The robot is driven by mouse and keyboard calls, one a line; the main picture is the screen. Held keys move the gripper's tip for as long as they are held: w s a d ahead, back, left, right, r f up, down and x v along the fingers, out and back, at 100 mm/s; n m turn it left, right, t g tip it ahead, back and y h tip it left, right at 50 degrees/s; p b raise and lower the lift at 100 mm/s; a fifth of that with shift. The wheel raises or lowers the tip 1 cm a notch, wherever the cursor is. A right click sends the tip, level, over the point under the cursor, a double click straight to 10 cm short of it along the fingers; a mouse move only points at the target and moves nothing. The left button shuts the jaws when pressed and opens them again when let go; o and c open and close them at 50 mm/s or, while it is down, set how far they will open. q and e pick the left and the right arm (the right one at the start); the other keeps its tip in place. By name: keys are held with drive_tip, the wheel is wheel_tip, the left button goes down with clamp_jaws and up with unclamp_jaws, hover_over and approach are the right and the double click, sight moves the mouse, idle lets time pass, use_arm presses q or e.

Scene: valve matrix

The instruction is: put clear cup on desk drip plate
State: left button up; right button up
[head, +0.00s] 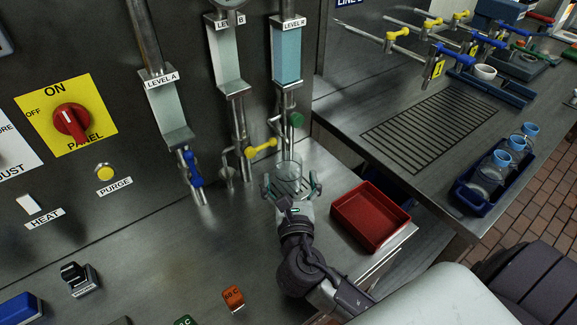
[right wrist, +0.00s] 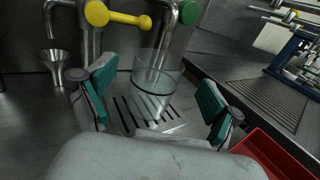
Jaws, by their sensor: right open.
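The clear cup (head: 287,172) stands upright below the pipe with the green valve knob, beneath the LEVEL R gauge. In the right wrist view the cup (right wrist: 156,82) is over the slotted desk drip plate (right wrist: 124,116); its base appears to rest there, but the contact is hard to make out. My right gripper (head: 291,184) is open, its fingers on either side of the cup. In the right wrist view gaps show between both teal finger pads and the cup. My left gripper is out of view.
A red tray (head: 368,214) sits just right of my right gripper. Yellow (head: 261,148) and blue (head: 192,168) valve handles project from pipes to the left. A blue crate (head: 466,200) with flasks is on the right counter.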

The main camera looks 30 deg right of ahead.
drive_tip(key=v, duration=0.6)
drive_tip(key=shift+s+a+b, duration=0.15)
drive_tip(key=shift+s+b, duration=0.15)
drive_tip(key=shift+b, duration=0.1)
